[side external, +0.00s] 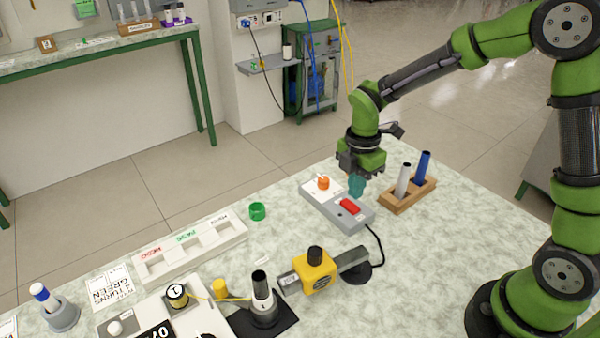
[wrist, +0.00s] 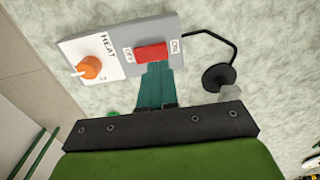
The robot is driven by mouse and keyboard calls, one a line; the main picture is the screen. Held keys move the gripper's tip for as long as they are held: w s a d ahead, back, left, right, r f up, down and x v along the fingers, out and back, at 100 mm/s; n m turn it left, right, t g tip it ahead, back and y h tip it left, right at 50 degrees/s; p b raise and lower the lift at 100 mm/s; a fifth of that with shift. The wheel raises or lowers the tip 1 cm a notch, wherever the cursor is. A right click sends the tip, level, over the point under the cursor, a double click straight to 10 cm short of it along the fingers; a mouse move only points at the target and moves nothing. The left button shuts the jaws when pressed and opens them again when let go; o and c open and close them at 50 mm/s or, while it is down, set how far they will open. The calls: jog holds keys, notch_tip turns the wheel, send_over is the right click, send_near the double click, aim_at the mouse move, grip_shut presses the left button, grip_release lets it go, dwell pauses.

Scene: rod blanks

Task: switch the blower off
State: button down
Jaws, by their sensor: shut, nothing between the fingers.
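The grey control box (side external: 318,208) lies on the bench, with a red rocker switch (side external: 350,206) and an orange knob (side external: 323,183) on top. In the wrist view the red switch (wrist: 151,52) sits between an OFF label (wrist: 128,55) at left and an ON label (wrist: 175,46) at right. Which side of the rocker is pressed cannot be told. My gripper (side external: 356,194) is shut and empty, teal fingers pointing down over the box. In the wrist view the fingertips (wrist: 154,66) are right at the switch's near edge; contact cannot be told.
A wooden rack (side external: 408,197) with a white and a blue rod stands close right of my gripper. A black cable (side external: 379,245) runs from the box to a round black base (side external: 363,273). A yellow device (side external: 316,274) stands in front. A green cap (side external: 257,211) lies left.

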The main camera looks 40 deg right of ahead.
aim_at(349, 205)
jog(key=shift+f, duration=1.75)
jog(key=shift+s+f, duration=0.15)
jog(key=shift+f, duration=0.25)
jog(key=shift+w+r, duration=0.2)
jog(key=shift+w, duration=0.65)
